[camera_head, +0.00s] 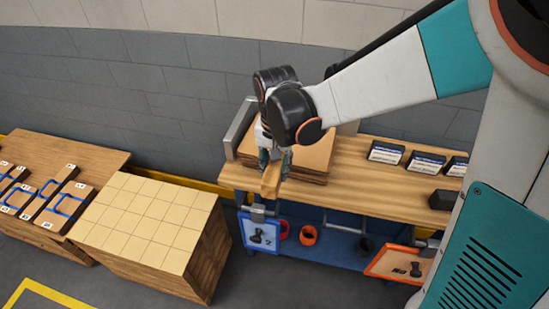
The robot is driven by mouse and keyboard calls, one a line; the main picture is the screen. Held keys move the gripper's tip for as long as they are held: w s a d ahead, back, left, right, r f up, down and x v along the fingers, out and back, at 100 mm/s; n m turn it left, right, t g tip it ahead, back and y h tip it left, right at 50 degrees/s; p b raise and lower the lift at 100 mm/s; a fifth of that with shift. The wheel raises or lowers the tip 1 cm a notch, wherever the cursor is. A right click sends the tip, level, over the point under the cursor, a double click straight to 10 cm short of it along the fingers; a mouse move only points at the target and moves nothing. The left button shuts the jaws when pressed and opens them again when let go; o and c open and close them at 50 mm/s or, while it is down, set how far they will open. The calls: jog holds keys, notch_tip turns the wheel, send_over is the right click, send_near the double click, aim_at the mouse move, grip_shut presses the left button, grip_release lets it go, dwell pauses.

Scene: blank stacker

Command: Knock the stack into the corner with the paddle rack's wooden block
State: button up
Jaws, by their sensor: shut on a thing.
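A stack of flat brown cardboard blanks (318,158) lies on the wooden workbench (362,183), near its left end. A grey metal corner stop (240,128) stands at the left of the stack. My gripper (273,164) points down at the front left of the stack and is shut on a wooden block (270,184). The block's lower end is at the stack's near left side; I cannot tell whether it touches. The gripper and wrist hide part of the stack and the corner. The paddle rack (262,211) is at the bench front, partly hidden.
A tan-topped wooden block pile (145,222) and a table with cartons (100,158) are at left.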

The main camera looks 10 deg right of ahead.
notch_tip(320, 180, down, 11)
jog(key=b, duration=0.7)
jog(key=shift+b, duration=0.3)
jog(key=shift+w+d, duration=0.15)
jog(key=shift+w, duration=0.25)
jog(key=shift+w+d, duration=0.15)
jog(key=shift+w, duration=0.15)
jog(key=shift+w+d, duration=0.2)
jog(key=shift+w, duration=0.45)
jog(key=shift+w+d, duration=0.25)
jog(key=shift+w, duration=0.4)
jog(key=shift+w+d, duration=0.2)
jog(key=shift+w, duration=0.5)
jog(key=shift+r, duration=0.1)
